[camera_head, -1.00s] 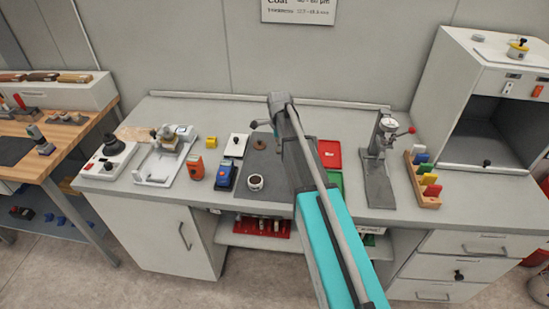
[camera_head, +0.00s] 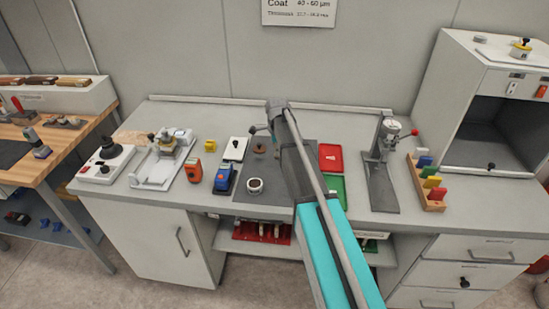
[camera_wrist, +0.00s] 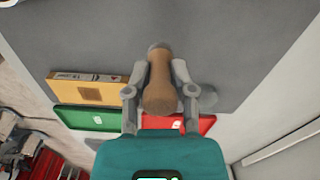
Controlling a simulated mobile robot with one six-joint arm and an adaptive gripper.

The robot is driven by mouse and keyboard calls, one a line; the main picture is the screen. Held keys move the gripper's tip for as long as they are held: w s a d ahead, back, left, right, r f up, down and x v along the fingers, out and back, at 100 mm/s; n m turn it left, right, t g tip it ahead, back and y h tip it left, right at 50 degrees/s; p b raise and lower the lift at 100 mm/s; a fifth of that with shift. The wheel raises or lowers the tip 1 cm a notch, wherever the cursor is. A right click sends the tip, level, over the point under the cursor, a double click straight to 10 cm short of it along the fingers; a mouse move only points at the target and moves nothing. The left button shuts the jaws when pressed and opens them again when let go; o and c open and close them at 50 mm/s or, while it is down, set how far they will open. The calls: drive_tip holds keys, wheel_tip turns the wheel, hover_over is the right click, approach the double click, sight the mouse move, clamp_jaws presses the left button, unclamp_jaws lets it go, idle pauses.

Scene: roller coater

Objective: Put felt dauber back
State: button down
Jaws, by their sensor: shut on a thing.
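In the wrist view, my gripper (camera_wrist: 163,66) is shut on a tan, wood-coloured handle, which I take to be the felt dauber (camera_wrist: 160,82). The handle lies between the two grey fingers, its rounded wide end toward the camera. A pale grey part shows at its far end; the felt itself cannot be made out. The dauber is over a dark grey surface. In the head view, my arm reaches over the middle of the bench and hides the gripper's grip and the dauber.
The bench holds a grey mat (camera_head: 277,197) with a small cup (camera_head: 255,186), a red tray (camera_head: 331,157), a green tray (camera_head: 336,192), a stand (camera_head: 383,175) and a colour-tab rack (camera_head: 430,185). A yellow box (camera_wrist: 88,90) shows beside the green tray in the wrist view.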

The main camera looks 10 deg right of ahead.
drive_tip(key=shift+f+b, duration=1.35)
drive_tip(key=shift+f, duration=0.3)
drive_tip(key=shift+f, duration=0.15)
drive_tip(key=shift+c, duration=2.2)
unclamp_jaws()
drive_tip(key=shift+r, duration=0.2)
wheel_tip(320, 180, up, 12)
drive_tip(key=p, duration=1.2)
